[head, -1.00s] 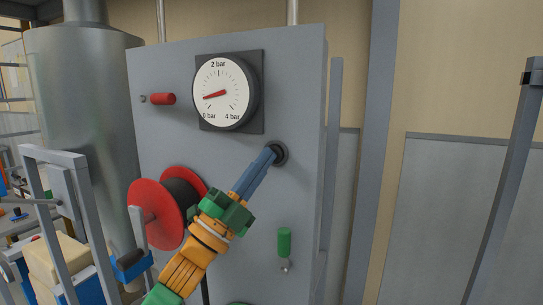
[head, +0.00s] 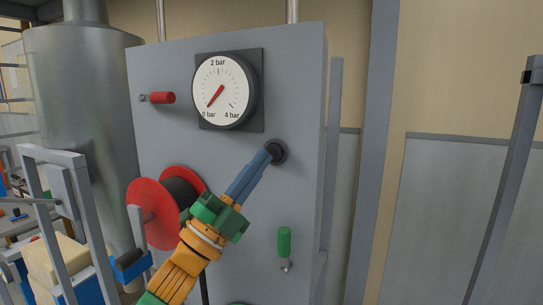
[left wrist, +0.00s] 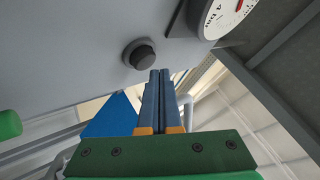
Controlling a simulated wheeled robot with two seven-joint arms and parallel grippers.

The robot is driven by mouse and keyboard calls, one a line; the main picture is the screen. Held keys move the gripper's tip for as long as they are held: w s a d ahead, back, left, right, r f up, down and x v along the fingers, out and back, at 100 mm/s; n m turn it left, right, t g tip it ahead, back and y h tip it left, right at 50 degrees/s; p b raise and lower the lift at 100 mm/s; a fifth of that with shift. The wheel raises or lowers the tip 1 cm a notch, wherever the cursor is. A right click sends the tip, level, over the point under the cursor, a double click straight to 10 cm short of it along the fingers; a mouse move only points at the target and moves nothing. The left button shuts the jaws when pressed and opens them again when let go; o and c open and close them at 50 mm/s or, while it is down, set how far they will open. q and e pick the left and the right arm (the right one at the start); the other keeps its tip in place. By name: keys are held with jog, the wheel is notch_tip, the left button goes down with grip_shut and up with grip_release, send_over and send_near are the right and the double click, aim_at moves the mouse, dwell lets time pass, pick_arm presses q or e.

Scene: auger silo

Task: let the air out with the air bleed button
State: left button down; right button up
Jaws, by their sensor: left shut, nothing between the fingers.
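The black round air bleed button (head: 279,152) sits on the grey panel, below and right of the pressure gauge. The button also shows in the left wrist view (left wrist: 140,54), standing out from its dark collar. My left gripper (head: 266,153) is shut and empty, its blue fingers pointing up and right at the button. In the left wrist view its fingertips (left wrist: 160,72) are close beside the button, with a small gap showing. The white-faced gauge (head: 220,93) has its red needle at about 0 bar. My right gripper is not in view.
A red handle (head: 162,98) is at the panel's upper left and a green one (head: 284,242) at its lower right. A red reel (head: 150,212) stands out left of my arm. A metal silo (head: 85,110) stands at left.

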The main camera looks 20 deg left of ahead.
pick_arm(q)
jog(key=s+b, duration=0.1)
jog(key=s, duration=0.4)
jog(key=shift+a, duration=0.1)
dwell(0.3)
dwell(0.4)
